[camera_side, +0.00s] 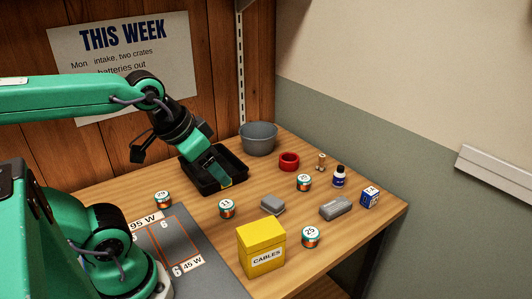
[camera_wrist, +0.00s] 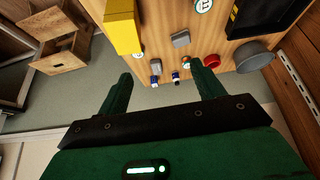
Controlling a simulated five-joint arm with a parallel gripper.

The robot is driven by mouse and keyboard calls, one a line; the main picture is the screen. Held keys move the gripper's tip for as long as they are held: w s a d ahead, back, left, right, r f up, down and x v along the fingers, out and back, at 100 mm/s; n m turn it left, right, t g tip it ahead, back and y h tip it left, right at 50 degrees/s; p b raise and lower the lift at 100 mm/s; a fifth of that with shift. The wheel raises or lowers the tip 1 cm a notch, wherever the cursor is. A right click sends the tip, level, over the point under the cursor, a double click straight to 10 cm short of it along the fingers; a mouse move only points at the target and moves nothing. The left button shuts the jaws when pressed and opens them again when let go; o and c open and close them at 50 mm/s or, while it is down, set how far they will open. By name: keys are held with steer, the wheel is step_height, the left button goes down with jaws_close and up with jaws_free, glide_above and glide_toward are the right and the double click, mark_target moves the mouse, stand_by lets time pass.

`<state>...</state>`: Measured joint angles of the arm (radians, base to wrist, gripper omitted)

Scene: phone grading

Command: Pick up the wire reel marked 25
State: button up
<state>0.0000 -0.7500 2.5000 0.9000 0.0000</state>
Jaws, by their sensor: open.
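The wire reel marked 25 (camera_side: 311,239) stands upright on the bench, right of the yellow CABLES box, with a white top and a copper-coloured band. In the wrist view a small part of what looks like this reel (camera_wrist: 138,52) shows beside the yellow box; its number cannot be read there. My gripper (camera_side: 221,178) is open and empty, in front of the black tray in the side view and well to the back left of reel 25. Its two spread fingers show in the wrist view (camera_wrist: 161,71).
Similar reels marked 29 (camera_side: 163,200) and 11 (camera_side: 226,210), plus another reel (camera_side: 304,183), stand about. The yellow CABLES box (camera_side: 261,250) is close beside reel 25. A black tray (camera_side: 240,167), grey bucket (camera_side: 258,139), red ring (camera_side: 289,161) and grey case (camera_side: 336,208) are also here.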

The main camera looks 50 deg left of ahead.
steer(key=shift+w, duration=0.15)
steer(key=n+g, duration=0.2)
steer(key=g, duration=0.3)
glide_above(311, 232)
steer(key=f, duration=1.5)
steer(key=shift+s+a+f, duration=0.15)
steer(key=shift+s+f, duration=0.2)
steer(key=shift+s, duration=0.05)
steer(key=shift+w+d+f+g, duration=0.2)
steer(key=shift+f+g, duration=0.1)
steer(key=shift+f, duration=0.15)
steer(key=shift+w+f, duration=0.1)
steer(key=shift+f, duration=3.8)
steer(key=c, duration=1.1)
